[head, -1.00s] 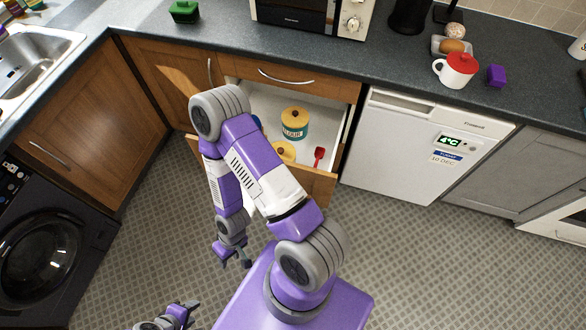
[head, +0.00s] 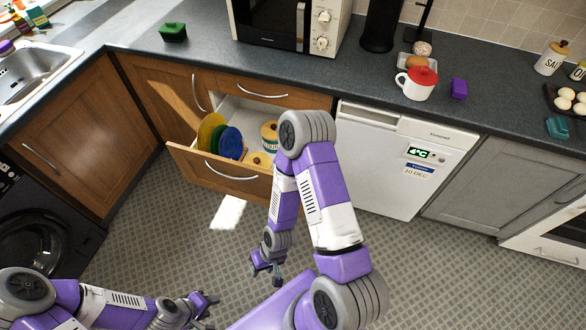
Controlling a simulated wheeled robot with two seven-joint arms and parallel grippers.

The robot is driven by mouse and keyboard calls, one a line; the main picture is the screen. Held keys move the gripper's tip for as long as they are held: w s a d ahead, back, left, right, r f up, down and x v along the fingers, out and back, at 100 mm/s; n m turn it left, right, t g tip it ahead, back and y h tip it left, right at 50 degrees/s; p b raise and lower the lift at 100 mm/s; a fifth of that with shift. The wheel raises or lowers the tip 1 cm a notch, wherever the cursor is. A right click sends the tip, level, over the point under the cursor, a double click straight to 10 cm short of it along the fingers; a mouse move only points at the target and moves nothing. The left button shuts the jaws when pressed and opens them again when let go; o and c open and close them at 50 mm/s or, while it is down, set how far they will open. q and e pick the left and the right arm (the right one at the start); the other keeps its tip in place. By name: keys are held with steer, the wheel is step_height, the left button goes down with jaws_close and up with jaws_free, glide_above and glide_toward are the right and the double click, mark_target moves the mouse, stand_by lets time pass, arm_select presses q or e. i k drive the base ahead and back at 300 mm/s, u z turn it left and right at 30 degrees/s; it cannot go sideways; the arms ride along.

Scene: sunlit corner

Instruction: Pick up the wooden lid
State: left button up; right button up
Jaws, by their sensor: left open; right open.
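A tan, wood-coloured round lid (head: 258,160) with a small knob shows in the open drawer (head: 222,179), close to its front wall. Behind it stands a jar (head: 269,142) with a similar tan lid (head: 271,128); I cannot tell which lid is meant. My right arm rises just right of the lids and covers the drawer's right end. My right gripper (head: 267,272) is open and empty, low over the floor in front of the drawer. My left gripper (head: 207,304) is open and empty at the bottom of the view, further from the drawer.
A yellow plate (head: 209,131) and a blue plate (head: 231,143) stand in the drawer's left part. The worktop above holds a microwave (head: 270,22), a green block (head: 173,32), a red-topped mug (head: 417,85) and a salt jar (head: 551,58). The floor before the drawer is clear.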

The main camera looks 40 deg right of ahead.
mark_target(262, 160)
steer(key=z, duration=0.85)
steer(key=i, duration=0.5)
steer(key=u, duration=0.1)
steer(key=k, duration=0.45)
steer(key=u, duration=0.55)
steer(key=i, duration=0.5)
